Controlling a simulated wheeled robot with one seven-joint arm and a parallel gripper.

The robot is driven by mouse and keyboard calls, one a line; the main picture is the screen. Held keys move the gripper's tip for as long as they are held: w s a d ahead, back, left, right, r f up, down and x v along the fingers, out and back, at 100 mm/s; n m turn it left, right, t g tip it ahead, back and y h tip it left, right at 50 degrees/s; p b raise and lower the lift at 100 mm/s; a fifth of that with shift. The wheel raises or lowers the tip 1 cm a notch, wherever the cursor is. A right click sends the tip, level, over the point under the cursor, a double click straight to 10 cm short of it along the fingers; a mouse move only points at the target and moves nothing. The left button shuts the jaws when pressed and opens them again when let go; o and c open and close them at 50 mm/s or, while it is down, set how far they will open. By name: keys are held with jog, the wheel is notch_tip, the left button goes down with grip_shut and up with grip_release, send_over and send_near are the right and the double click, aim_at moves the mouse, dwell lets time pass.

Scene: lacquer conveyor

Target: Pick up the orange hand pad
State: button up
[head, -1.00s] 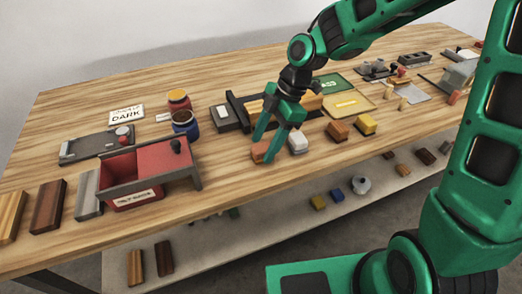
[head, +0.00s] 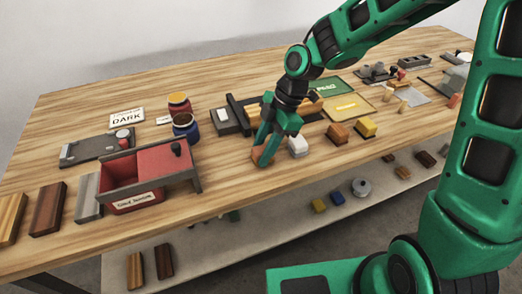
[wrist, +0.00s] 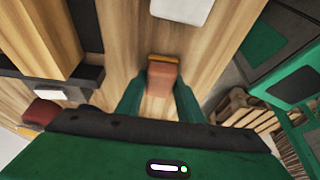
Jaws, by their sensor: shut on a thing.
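The orange hand pad (head: 257,154) is at the front part of the wooden bench, mostly hidden behind my fingers in the head view. In the wrist view the pad (wrist: 162,78) shows between the two green fingertips, with a yellowish strip along its far edge. My gripper (head: 265,156) points down and is shut on the pad, one finger on each side. The pad is at or very near the bench top; I cannot tell whether it touches.
A red box in a dark frame (head: 196,178) is on the left. Behind are a dark rack (head: 222,121) and blue jar (head: 186,130). The bench's front edge is near.

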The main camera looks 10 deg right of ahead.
aim_at(254, 152)
jog(key=r, duration=0.4)
jog(key=shift+s+a+r, duration=0.25)
jog(key=shift+s+a, duration=0.05)
jog(key=s+a+r, duration=0.6)
jog(key=s+a, duration=0.1)
jog(key=s, duration=0.1)
jog(key=shift+a+r, duration=0.15)
jog(key=shift+a, duration=0.05)
jog(key=shift+o, duration=1.2)
jog(key=shift+c, duration=0.2)
jog(key=shift+s, duration=0.1)
